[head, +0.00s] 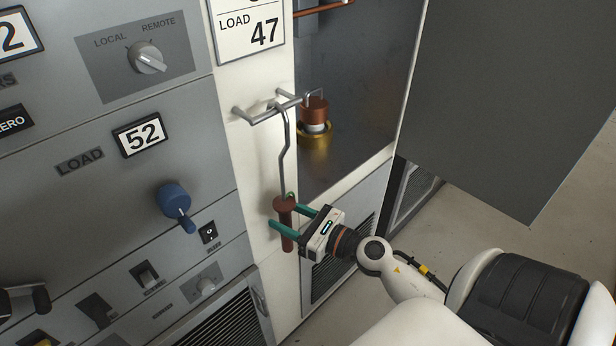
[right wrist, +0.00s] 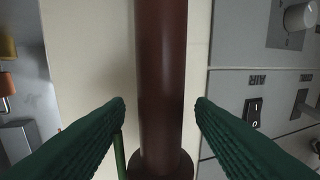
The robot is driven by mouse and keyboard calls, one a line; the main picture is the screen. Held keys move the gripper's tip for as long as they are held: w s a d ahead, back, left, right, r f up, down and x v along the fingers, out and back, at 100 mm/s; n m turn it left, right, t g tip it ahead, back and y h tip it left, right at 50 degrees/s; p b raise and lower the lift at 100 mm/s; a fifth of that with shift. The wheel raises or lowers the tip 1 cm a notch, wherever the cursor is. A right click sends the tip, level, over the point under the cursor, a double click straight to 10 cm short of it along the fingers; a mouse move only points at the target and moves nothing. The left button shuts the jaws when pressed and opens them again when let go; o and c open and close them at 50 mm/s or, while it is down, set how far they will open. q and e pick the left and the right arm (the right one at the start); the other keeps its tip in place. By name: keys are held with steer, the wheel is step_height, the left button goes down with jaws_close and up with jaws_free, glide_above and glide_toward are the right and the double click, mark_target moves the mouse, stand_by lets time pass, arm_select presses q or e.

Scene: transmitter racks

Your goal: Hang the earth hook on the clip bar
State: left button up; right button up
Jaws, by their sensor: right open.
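The earth hook has a bent grey metal rod (head: 283,160) and a brown handle (head: 286,225). It hangs upright down the white post, with its top end at the grey clip bar (head: 262,115) and appearing hooked over it. My right gripper (head: 291,218) is open, its two green fingers on either side of the handle. In the right wrist view the brown handle (right wrist: 162,80) runs between the fingers (right wrist: 160,112), with a visible gap on each side. A thin green lead shows beside the handle's flange. My left gripper is not in view.
A copper and brass terminal (head: 315,125) stands in the open bay right of the clip bar. A grey panel with a blue knob (head: 174,201) and switches is on the left. A large dark door (head: 510,90) stands at the right, with bare floor below it.

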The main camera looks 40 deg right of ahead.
steer(key=s+a+b+v, duration=0.1)
steer(key=b+v, duration=0.9)
steer(key=v, duration=1.1)
steer(key=shift+s+a+f+b, duration=0.3)
steer(key=shift+a+f, duration=0.2)
steer(key=shift+a, duration=0.15)
stand_by(0.6)
